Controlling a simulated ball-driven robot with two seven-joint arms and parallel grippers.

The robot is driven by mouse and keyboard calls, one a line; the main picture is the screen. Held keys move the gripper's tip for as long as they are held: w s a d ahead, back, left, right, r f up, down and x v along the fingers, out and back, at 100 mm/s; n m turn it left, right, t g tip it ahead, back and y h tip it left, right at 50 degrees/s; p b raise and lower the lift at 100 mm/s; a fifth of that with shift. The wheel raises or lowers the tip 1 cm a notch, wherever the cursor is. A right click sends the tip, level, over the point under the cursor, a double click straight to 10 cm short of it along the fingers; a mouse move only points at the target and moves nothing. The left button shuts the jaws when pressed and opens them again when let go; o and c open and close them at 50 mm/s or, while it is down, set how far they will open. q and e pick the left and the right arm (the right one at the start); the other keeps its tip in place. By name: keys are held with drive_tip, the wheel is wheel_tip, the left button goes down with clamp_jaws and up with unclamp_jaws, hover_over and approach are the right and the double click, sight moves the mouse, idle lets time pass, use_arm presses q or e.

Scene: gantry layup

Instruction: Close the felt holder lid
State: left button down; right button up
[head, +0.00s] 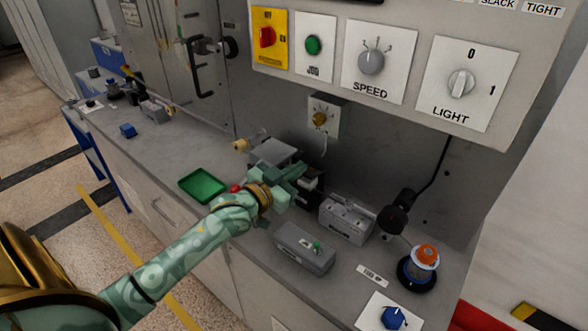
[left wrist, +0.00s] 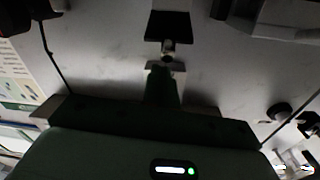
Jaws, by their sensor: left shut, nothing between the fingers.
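My left gripper (head: 290,178) reaches over the bench from the lower left, shut and empty. It is right at a small grey and black device, likely the felt holder; its grey plate (head: 274,151), perhaps the lid, shows just behind the gripper. The gripper hides much of this device, so I cannot tell how far the lid stands open or whether I touch it. In the left wrist view my fingertips (left wrist: 164,72) point at a small metal knob below a black block (left wrist: 168,27). My right gripper is in neither view.
A green tray (head: 202,186) lies left of the gripper. Grey boxes (head: 347,219) and (head: 303,250) stand to the right, with an orange-topped spool (head: 426,256) beyond. A control panel (head: 400,60) overhangs the bench. The bench at far left front is fairly clear.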

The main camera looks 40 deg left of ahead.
use_arm(q)
drive_tip(key=shift+s+a+f, duration=0.1)
drive_tip(key=shift+s+f, duration=0.05)
drive_tip(key=shift+f, duration=0.35)
drive_tip(key=shift+s+f+p, duration=0.25)
drive_tip(key=shift+f+p, duration=0.05)
drive_tip(key=shift+f, duration=0.4)
drive_tip(key=shift+s+f+p, duration=0.2)
drive_tip(key=shift+f+p, duration=0.1)
drive_tip(key=shift+f, duration=0.35)
drive_tip(key=shift+s+f+p, duration=0.25)
drive_tip(key=shift+f+p, duration=0.05)
drive_tip(key=shift+f, duration=0.4)
